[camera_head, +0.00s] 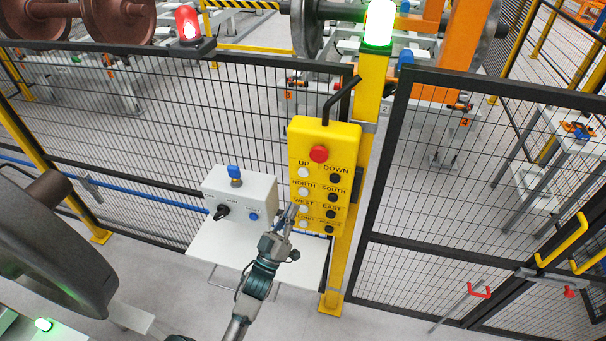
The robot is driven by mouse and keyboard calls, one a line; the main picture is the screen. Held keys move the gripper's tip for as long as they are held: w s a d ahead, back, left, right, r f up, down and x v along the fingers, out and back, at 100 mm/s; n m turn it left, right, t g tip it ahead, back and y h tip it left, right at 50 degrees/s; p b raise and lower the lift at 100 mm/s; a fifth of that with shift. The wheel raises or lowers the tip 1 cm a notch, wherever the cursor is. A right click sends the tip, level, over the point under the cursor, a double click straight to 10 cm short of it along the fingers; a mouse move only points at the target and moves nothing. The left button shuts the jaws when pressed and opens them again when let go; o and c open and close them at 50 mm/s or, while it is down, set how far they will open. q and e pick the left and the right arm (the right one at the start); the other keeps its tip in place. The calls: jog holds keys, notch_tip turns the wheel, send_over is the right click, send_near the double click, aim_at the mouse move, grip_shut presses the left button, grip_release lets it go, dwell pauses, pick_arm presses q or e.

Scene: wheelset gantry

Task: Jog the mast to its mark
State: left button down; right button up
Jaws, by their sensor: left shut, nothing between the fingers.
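The yellow control pendant (323,146) hangs on the front of a yellow post (370,110). It has a red stop button (319,153) on top. Below are white buttons in the left column and black buttons in the right, with labels such as UP, DOWN, NORTH, SOUTH, WEST and EAST. My left gripper (289,215) is shut and empty, with its fingertips at the pendant's lower left edge near the WEST button (304,209). I cannot tell whether they touch it. The bottom left button is partly hidden. My right gripper is not in view. The mast cannot be made out with certainty.
A grey-white box (240,192) with a blue key and black knob stands on a white shelf (230,250) left of the pendant. Black mesh fencing (170,110) runs behind. A red beacon (188,22) and a green beacon (380,22) are lit. A wheel (50,245) stands at left.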

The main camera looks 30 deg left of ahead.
aim_at(303, 172)
pick_arm(q)
jog(key=shift+s+r+m+t+h, duration=0.15)
jog(key=shift+s+r+t+h, duration=0.2)
jog(key=shift+r, duration=0.2)
jog(key=shift+s+r+m+t+h, duration=0.15)
jog(key=shift+r+t+h, duration=0.1)
jog(key=shift+r+h, duration=0.25)
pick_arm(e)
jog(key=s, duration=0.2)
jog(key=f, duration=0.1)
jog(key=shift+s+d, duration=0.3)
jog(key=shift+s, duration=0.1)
pick_arm(q)
jog(key=shift+w+y, duration=0.15)
jog(key=shift+y, duration=0.2)
jog(key=w+a+b, duration=0.1)
jog(key=w+a, duration=0.1)
jog(key=w, duration=0.6)
jog(key=shift+w+b, duration=0.2)
jog(key=shift+b, duration=0.2)
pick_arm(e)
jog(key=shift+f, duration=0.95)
pick_arm(q)
jog(key=shift+w, duration=0.1)
jog(key=shift+w+a, duration=0.1)
jog(key=shift+w, duration=0.15)
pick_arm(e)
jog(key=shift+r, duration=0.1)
